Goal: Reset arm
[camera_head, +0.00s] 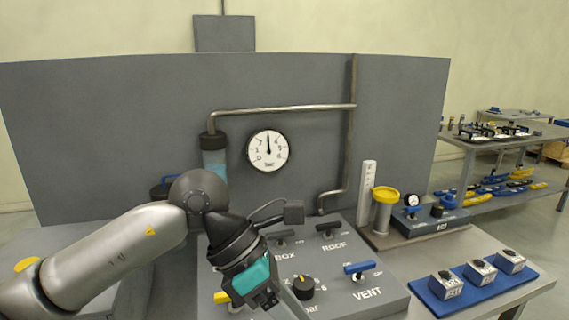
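My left arm comes in from the left, bends at a dark round joint, and reaches down to my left gripper (272,298). The gripper has a teal band and points down and to the right, in front of the grey control panel (385,302). Its fingertips run towards the bottom edge of the view, so I cannot tell whether it is open or shut, or whether it touches the panel. It hides part of the panel's left side. My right gripper is not in view.
The panel carries a blue VENT handle (360,267), dark handles and a black knob (303,286). A round gauge (268,150) and pipe (280,108) are behind. A yellow-topped cylinder (384,212) and a blue mat (452,298) with several blocks are at right.

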